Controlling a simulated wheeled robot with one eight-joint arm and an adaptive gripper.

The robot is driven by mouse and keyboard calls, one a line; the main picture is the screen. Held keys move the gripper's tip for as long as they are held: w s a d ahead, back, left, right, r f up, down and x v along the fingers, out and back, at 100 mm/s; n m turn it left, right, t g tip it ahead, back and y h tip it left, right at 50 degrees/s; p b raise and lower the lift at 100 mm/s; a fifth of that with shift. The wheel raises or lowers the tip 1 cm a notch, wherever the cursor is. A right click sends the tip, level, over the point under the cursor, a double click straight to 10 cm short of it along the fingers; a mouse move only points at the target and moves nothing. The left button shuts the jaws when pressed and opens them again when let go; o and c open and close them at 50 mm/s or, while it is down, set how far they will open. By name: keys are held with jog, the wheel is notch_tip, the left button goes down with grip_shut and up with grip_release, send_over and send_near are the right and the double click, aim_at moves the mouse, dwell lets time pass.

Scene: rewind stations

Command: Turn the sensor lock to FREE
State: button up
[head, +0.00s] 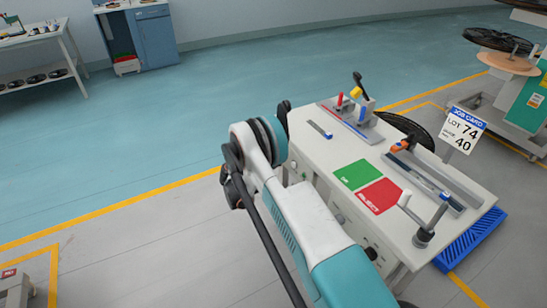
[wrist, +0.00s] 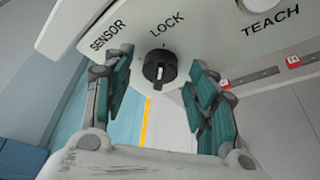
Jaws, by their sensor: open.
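The sensor lock (wrist: 158,68) is a black round knob on a pale panel in the wrist view, under the words SENSOR and LOCK. Its grip ridge looks roughly upright, with a short pale mark on its lower face. No FREE marking is readable. My gripper (wrist: 161,72) is open, with one teal-padded finger to the left of the knob and the other to the right. Gaps show between the knob and both fingers, so neither appears to touch it. In the head view my arm reaches to the station's left side; the knob and fingertips cannot be made out there.
The white station (head: 320,155) carries a green pad (head: 357,174), a red pad (head: 379,196), levers and a job card (head: 463,130). In the wrist view, a TEACH label (wrist: 270,20) and small red tags (wrist: 293,61) sit right of the knob. Open floor lies left of the station.

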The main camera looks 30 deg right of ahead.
jog(key=c, duration=1)
jog(key=shift+c, duration=0.2)
jog(key=shift+r+n, duration=0.1)
jog(key=shift+n, duration=0.2)
jog(key=n+g, duration=0.1)
jog(key=n, duration=0.1)
jog(key=n+g, duration=0.2)
jog(key=n, duration=0.1)
jog(key=n+g, duration=0.2)
jog(key=shift+w+r+n+y, duration=0.1)
jog(key=shift+w+n+y, duration=0.2)
jog(key=shift+w, duration=0.1)
jog(key=shift+g, duration=0.3)
jog(key=o, duration=1)
